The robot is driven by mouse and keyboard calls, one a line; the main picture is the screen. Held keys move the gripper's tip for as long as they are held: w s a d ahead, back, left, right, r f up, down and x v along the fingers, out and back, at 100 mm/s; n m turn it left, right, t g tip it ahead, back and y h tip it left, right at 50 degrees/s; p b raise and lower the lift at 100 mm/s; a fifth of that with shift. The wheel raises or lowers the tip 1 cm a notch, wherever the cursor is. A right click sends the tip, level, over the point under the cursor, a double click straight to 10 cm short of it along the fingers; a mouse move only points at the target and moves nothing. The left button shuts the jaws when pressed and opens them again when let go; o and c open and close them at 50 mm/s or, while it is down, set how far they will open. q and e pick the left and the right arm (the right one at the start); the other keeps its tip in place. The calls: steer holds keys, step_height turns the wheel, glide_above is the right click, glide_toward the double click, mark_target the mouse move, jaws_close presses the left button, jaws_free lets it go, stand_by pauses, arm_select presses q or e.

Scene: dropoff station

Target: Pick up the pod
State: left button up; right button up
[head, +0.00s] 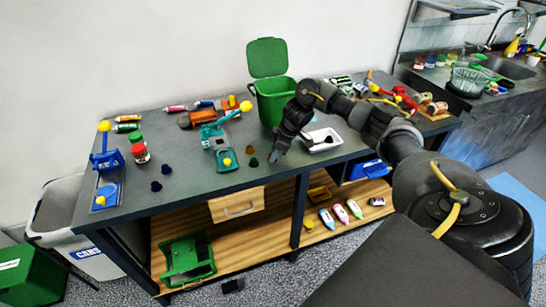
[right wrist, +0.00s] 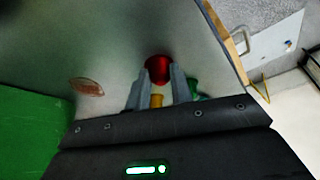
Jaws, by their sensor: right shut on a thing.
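My right gripper (head: 276,156) reaches down over the dark table (head: 190,200), near its front edge and left of a white tray (head: 323,146). In the right wrist view its fingers (right wrist: 156,88) are shut on a shiny red pod (right wrist: 158,68), which shows at the fingertips. In the head view the held pod is hidden or too small to make out. A dark green pod (head: 253,162) stands on the table just left of the gripper. Two dark pods, one at the front (head: 156,186) and one behind it (head: 166,169), stand further left. My left gripper is not in view.
A teal machine (head: 219,145) stands left of the gripper, and a blue machine (head: 107,162) at the table's left end. An open green bin (head: 273,95) stands behind the gripper. Jars (head: 139,153) stand near the blue machine. A drawer (head: 237,205) is below the tabletop.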

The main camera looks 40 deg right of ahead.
steer(key=shift+r, duration=0.15)
steer(key=shift+r+b, duration=0.35)
steer(key=shift+r, duration=0.3)
steer(key=s+a+r, duration=0.8)
steer(key=s+r, duration=0.3)
steer(key=s, duration=0.1)
steer(key=s+a+n, duration=0.2)
steer(key=a, duration=1.4)
steer(key=shift+s+f+n+g+y+p, duration=0.2)
steer(key=shift+s+n+g+y+p, duration=0.1)
steer(key=shift+n+g+y+p, duration=0.15)
